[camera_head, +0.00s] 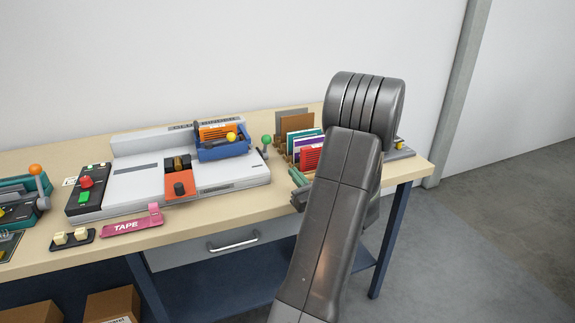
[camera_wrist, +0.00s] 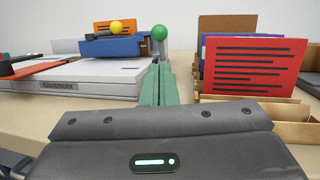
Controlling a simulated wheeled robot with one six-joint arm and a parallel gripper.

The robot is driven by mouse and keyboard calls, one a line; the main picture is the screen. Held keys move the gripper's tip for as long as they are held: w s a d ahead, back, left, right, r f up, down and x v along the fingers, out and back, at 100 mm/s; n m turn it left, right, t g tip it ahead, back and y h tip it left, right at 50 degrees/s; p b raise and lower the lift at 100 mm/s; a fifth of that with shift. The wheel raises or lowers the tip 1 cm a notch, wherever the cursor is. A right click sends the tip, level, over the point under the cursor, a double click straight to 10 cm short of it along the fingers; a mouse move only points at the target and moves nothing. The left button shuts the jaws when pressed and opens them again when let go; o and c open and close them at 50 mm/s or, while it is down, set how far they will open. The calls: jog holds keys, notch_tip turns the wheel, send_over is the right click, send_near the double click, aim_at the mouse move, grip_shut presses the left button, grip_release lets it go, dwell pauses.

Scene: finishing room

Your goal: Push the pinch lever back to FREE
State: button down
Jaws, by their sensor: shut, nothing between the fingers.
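A lever with a green ball knob (camera_head: 266,140) stands at the right end of the grey machine (camera_head: 235,172). In the wrist view the green knob (camera_wrist: 159,33) is just beyond my fingertips, on a short grey post. A yellow ball knob (camera_head: 231,137) sits at the blue unit (camera_head: 222,151) on top of the machine; it also shows in the wrist view (camera_wrist: 116,28). I cannot read a FREE mark or tell which knob is the pinch lever. My gripper (camera_wrist: 158,70) is shut and empty, its green fingers pointing toward the green knob; any gap is unclear.
A rack of coloured cards (camera_head: 303,148) stands close right of my fingers; a red card (camera_wrist: 250,68) is nearest. Another device with an orange knob (camera_head: 36,169) is far left.

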aim_at(269, 143)
jog(key=p+x, duration=0.1)
jog(key=x, duration=1.1)
jog(key=shift+w+a, duration=0.3)
jog(key=shift+r+p, duration=0.2)
jog(key=shift+p, duration=0.25)
